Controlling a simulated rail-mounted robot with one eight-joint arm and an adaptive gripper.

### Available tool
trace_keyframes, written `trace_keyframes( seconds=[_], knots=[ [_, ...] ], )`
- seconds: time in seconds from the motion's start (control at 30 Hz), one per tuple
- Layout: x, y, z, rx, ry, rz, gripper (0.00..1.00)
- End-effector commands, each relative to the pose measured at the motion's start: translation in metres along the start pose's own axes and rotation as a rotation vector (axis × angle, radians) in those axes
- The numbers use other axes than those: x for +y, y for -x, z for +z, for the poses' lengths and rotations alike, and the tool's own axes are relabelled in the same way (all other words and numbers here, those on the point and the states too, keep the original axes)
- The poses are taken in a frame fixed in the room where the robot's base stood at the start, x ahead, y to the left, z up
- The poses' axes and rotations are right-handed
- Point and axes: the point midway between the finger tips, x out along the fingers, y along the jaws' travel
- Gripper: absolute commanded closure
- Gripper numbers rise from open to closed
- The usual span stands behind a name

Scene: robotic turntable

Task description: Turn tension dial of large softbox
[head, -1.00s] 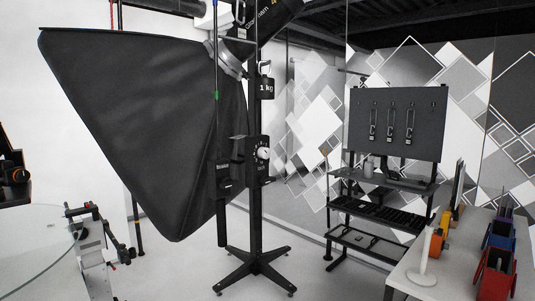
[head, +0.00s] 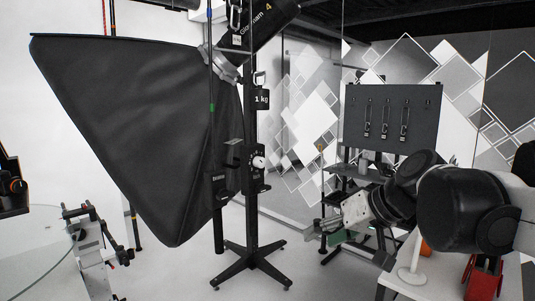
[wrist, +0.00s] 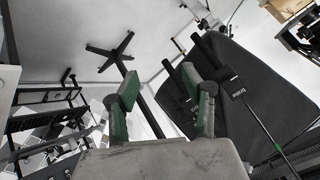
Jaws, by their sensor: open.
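The large black softbox (head: 140,130) hangs on the left of a black stand (head: 251,215) in the head view. The tension dial (head: 259,162) is a small white round knob on a black box on the stand's post. My gripper (head: 330,234) is to the right of the stand and lower than the dial, apart from it. In the wrist view my gripper (wrist: 163,98) has its green-padded fingers spread, with nothing between them. The softbox (wrist: 262,95) fills the right side there, and the stand's base (wrist: 110,52) is upper left. I cannot make out the dial in the wrist view.
A 1 kg weight (head: 262,99) hangs on the post above the dial. A dark tool board with clamps (head: 390,118) stands behind my arm. A white table (head: 388,279) is at lower right, a glass turntable (head: 28,245) at lower left. Floor between stand and table is clear.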

Motion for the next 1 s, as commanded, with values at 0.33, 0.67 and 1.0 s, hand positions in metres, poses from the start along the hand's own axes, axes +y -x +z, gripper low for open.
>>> trace_keyframes(
  seconds=[0.33,0.67,1.0],
  knots=[
    [-0.023,0.009,-0.155,0.150,0.063,-0.295,0.56],
    [-0.025,0.013,-0.206,0.233,0.098,-0.400,0.56],
    [-0.045,-0.028,-0.216,0.232,0.100,-0.402,0.56]
  ],
)
